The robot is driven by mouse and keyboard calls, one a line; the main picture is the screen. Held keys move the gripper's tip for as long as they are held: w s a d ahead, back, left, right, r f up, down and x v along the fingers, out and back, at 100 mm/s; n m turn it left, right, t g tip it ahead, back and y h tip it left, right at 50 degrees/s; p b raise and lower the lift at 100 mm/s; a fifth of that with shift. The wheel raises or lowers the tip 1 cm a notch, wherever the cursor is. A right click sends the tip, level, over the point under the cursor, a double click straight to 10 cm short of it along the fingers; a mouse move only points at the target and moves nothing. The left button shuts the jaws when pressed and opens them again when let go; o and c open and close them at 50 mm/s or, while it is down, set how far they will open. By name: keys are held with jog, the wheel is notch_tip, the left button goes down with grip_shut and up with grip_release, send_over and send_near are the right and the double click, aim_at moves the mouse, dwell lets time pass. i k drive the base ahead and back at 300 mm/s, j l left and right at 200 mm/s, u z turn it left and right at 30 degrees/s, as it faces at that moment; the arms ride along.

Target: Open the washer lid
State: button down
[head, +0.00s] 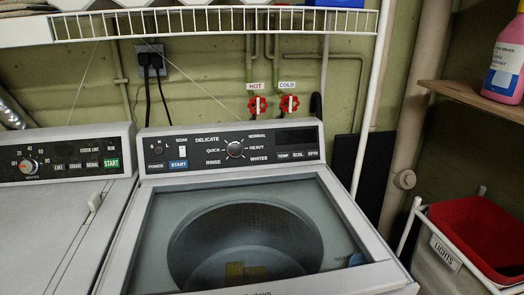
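The washer (235,185) stands in the middle of the head view, its front cut off by the bottom edge. Its lid (330,195) looks like a clear panel in a pale frame, lying flat over the top and seemingly shut. The round drum (245,245) shows through it, with a yellowish patch low inside. The control panel (235,148) with a round dial rises behind the lid. My gripper is not in view.
A dryer (65,165) stands close on the left. A white wire shelf (215,25) hangs above. Red hot (257,105) and cold (289,103) valves are on the wall behind. On the right are a hamper with a red liner (480,235) and a pink bottle (505,60) on a wooden shelf.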

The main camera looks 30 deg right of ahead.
aim_at(382, 274)
jog(key=l+z, duration=0.1)
jog(key=l, duration=0.5)
jog(key=j+z, duration=0.45)
jog(key=j, duration=0.15)
jog(key=k+j+z, duration=0.2)
jog(key=j, duration=0.2)
jog(key=j+z, duration=0.15)
jog(key=j, duration=0.3)
jog(key=k+j+z, duration=0.2)
jog(key=j, duration=0.2)
jog(key=k+l+z, duration=0.1)
jog(key=k+l, duration=0.35)
jog(key=k, duration=0.05)
